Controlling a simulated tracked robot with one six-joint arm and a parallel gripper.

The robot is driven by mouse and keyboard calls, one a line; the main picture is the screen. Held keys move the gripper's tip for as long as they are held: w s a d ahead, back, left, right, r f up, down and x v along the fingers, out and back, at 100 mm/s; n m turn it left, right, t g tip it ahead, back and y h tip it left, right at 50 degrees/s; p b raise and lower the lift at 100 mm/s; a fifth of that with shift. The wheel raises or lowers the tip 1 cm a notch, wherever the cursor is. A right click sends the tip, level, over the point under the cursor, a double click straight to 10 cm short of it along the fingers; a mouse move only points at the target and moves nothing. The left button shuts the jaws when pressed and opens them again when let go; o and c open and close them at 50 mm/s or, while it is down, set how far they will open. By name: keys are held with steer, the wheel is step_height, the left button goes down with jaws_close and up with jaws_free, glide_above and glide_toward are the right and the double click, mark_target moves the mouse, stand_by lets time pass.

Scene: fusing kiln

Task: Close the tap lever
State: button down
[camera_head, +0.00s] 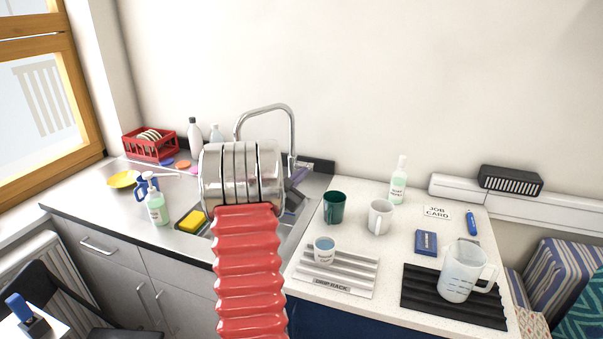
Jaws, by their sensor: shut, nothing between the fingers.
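The chrome tap (291,130) stands at the back of the sink, and its tall spout arcs over to the left. A small piece sticks out at the right of its lower stem and may be the lever, but it is too small to tell its position. My arm, a red ribbed sleeve with a silver drum at its end, rises in front of the sink and hides most of the basin (300,222). My gripper does not show; the arm may cover it.
A yellow sponge (192,221) and soap bottle (157,208) are left of my arm. On the right counter are a green mug (334,207), white mug (380,216), drip rack (352,268) with a cup, and measuring jug (462,272). A red crate (150,147) stands back left.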

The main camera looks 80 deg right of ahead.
steer(key=shift+w+a+f, duration=0.2)
steer(key=shift+w+f, duration=0.1)
steer(key=shift+f, duration=0.35)
steer(key=shift+a+f, duration=0.2)
steer(key=shift+f, duration=0.65)
steer(key=shift+a+f, duration=0.15)
steer(key=shift+f, duration=0.75)
step_height(320, 180, up, 4)
steer(key=s, duration=0.1)
steer(key=f+v, duration=0.1)
steer(key=v, duration=0.8)
steer(key=shift+s+a+f, duration=0.15)
steer(key=shift+s+a, duration=0.05)
steer(key=shift+s, duration=0.15)
steer(key=shift+w, duration=0.1)
